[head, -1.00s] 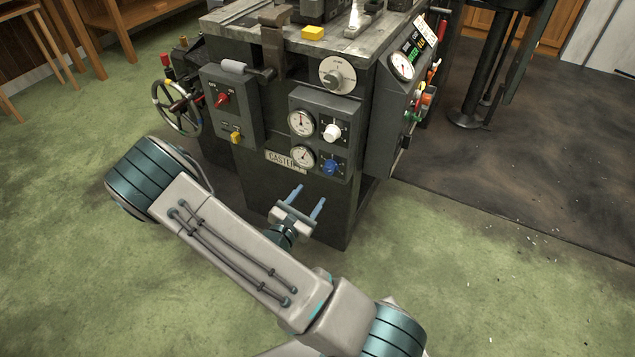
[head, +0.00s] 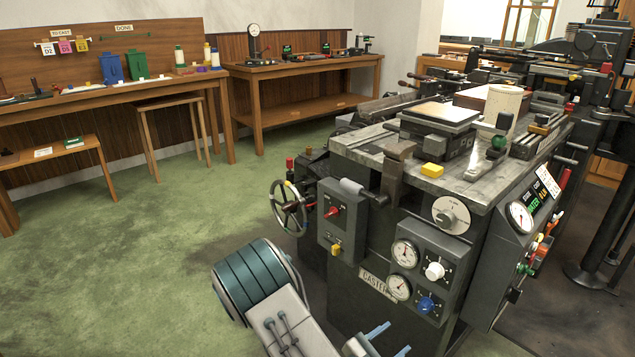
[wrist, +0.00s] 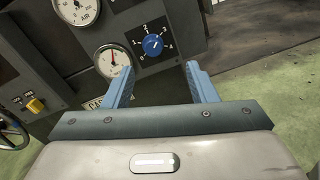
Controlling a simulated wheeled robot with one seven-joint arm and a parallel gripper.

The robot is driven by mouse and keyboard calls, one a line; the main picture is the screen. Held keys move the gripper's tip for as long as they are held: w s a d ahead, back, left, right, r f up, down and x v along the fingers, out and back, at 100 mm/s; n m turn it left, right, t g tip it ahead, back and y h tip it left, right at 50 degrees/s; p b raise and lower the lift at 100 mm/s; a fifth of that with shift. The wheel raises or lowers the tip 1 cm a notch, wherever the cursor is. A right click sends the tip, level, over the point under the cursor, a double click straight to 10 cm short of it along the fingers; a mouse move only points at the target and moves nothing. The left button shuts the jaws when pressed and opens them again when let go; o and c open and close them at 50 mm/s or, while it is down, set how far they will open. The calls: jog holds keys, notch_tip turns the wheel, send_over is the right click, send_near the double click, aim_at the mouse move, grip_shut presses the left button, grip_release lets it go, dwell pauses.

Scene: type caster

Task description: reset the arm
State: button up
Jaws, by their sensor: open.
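My gripper (head: 388,340) shows at the bottom edge of the head view, with only its blue fingertips and part of its body in frame. In the wrist view my gripper (wrist: 160,84) has its two blue fingers spread wide, with nothing between them. It is in front of the lower front of the dark caster machine (head: 345,310). The blue knob (wrist: 152,45) and a gauge (wrist: 112,60) on the machine's panel appear beyond the fingers. My arm is folded low in front of the machine, its lower part cut off by the frame.
A handwheel (head: 288,207) sticks out from the machine's left side. A wooden workbench (head: 300,72) and a stool (head: 170,103) stand at the back. Green floor (head: 130,260) is open on the left.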

jog(key=s+d+r+m+g+y+p, duration=0.2)
jog(key=s+r+m+g+p, duration=0.4)
jog(key=r, duration=0.4)
jog(key=s+d+r+m+g+y+p, duration=0.2)
jog(key=s+r+m+g+p, duration=0.3)
jog(key=r+m, duration=0.4)
jog(key=s+a+r+m+t+y+p, duration=0.2)
jog(key=a+r+m+y+p, duration=0.1)
jog(key=r, duration=0.9)
jog(key=s+a+r+m+t+y+p, duration=0.1)
jog(key=a+r+y+p, duration=0.5)
jog(key=r, duration=0.6)
jog(key=s+m+y+p, duration=0.1)
jog(key=m+p, duration=0.1)
jog(key=shift+s+r+m+t+y, duration=0.25)
jog(key=shift+m+t+y, duration=0.15)
